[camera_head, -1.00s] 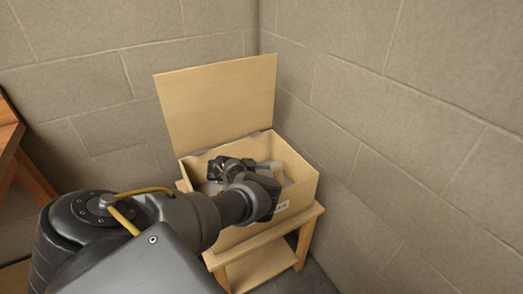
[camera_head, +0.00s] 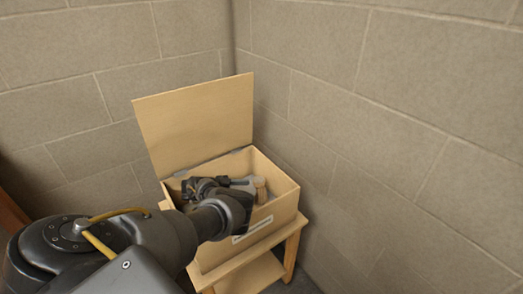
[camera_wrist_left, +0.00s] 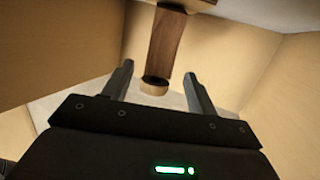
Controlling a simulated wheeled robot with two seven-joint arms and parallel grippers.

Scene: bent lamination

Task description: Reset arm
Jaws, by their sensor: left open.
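My left gripper (camera_head: 205,187) is down inside an open wooden box (camera_head: 277,208), and the arm hides part of the box's near side. In the left wrist view the gripper (camera_wrist_left: 160,88) has its two fingers spread apart. A dark brown wooden piece with a pale round end (camera_wrist_left: 165,48) shows beyond and between the fingers; I cannot tell whether they touch it. In the head view a grey and tan object (camera_head: 250,184) lies in the box, right of the gripper. My right gripper is not in view.
The box's lid (camera_head: 195,120) stands raised at the back. The box rests on a small wooden stand (camera_head: 292,253) in a corner of block walls (camera_head: 400,130). Another wooden piece of furniture (camera_head: 10,215) shows at the left edge.

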